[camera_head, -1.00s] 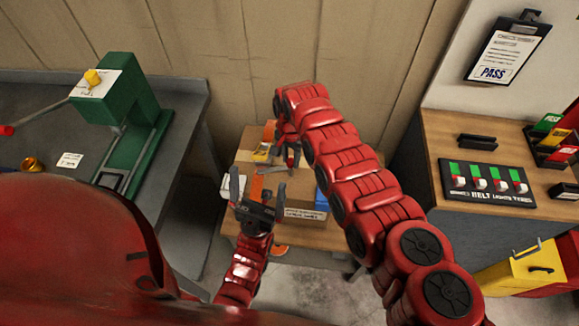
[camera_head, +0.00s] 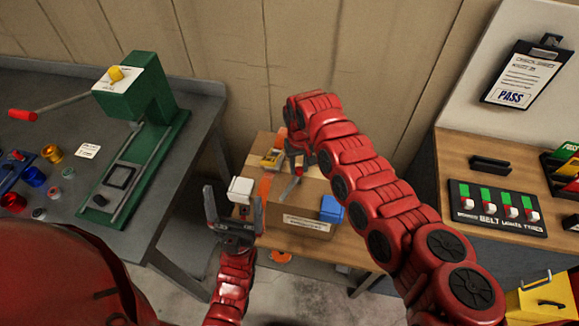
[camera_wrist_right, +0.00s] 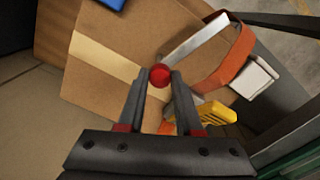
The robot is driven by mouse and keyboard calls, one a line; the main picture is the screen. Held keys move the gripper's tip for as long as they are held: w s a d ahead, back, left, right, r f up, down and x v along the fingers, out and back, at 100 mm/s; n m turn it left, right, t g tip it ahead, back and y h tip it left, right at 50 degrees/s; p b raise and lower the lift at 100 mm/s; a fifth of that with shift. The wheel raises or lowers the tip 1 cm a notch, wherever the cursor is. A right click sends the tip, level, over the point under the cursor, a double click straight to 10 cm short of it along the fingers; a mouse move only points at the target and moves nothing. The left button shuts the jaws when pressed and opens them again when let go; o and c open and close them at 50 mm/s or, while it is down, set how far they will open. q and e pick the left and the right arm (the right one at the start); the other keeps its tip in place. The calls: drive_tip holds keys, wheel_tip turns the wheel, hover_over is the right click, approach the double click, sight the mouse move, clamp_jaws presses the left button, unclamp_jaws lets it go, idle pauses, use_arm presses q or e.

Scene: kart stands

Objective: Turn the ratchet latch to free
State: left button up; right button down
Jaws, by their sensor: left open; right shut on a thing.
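The ratchet latch sits at an orange strap around a cardboard box. Its silver lever (camera_wrist_right: 196,40) shows in the right wrist view, running from the orange strap (camera_wrist_right: 232,58) toward a red knob (camera_wrist_right: 160,75). My right gripper (camera_wrist_right: 161,84) is shut on the red knob, which sits between its fingertips above the box (camera_wrist_right: 110,60). In the head view my right gripper (camera_head: 297,160) is over the box (camera_head: 310,205), partly hidden by its own arm. My left gripper (camera_head: 234,208) is open and empty, in front of the box's left side. The latch's finer parts are too small to tell.
A green press (camera_head: 145,150) stands on the left bench. A wooden cabinet (camera_head: 460,150) stands right.

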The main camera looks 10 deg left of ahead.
drive_tip(key=shift+f+n+b, duration=0.1)
drive_tip(key=shift+n+b, duration=0.3)
drive_tip(key=shift+n, duration=0.4)
drive_tip(key=shift+n+b, duration=0.7)
drive_tip(key=shift+n, duration=0.3)
drive_tip(key=c, duration=0.6)
unclamp_jaws()
drive_tip(key=shift+r+b, duration=2.3)
drive_tip(key=shift+r, duration=6.5)
